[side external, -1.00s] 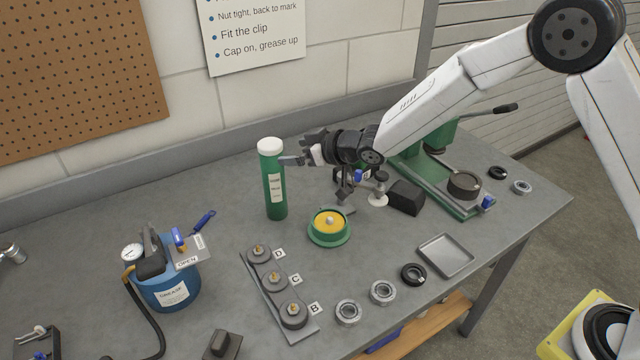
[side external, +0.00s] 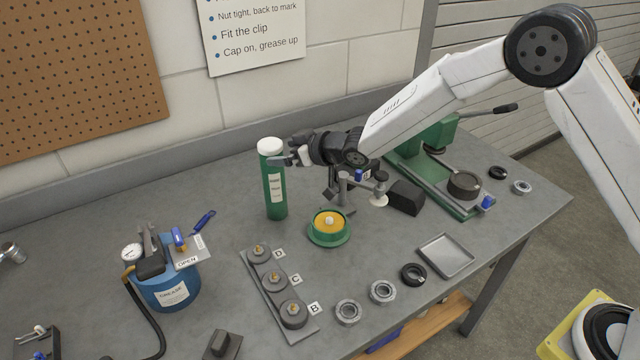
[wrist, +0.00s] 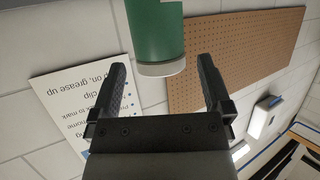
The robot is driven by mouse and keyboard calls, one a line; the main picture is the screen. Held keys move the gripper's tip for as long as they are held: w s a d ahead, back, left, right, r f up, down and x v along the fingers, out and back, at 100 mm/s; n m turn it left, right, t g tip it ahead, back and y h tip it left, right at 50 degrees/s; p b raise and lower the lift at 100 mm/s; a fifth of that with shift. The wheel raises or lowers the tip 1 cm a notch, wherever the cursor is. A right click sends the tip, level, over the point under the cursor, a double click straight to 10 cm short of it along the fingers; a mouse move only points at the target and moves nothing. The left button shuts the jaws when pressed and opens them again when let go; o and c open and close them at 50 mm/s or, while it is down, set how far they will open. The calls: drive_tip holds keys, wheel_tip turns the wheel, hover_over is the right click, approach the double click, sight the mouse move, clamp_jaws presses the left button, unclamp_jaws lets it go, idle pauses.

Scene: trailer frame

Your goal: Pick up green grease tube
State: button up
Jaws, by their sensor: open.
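The green grease tube (side external: 274,190) stands upright on the bench, with a white cap on top and a white label. In the wrist view the tube (wrist: 155,28) and its pale cap show at the top, between the lines of the two fingers. My gripper (side external: 283,158) is at the tube's upper right side, near cap height. In the wrist view my gripper (wrist: 165,75) is open, its fingers spread wider than the tube. I cannot tell whether a finger touches the tube.
A green dish of yellow grease (side external: 330,226) sits just right of the tube's foot. A blue grease pot (side external: 168,287) stands at left front. A green press (side external: 432,175) and a black block (side external: 405,197) are at right.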

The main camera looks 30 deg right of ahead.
drive_tip(key=shift+x, duration=2.45)
clamp_jaws()
drive_tip(key=shift+r, duration=0.1)
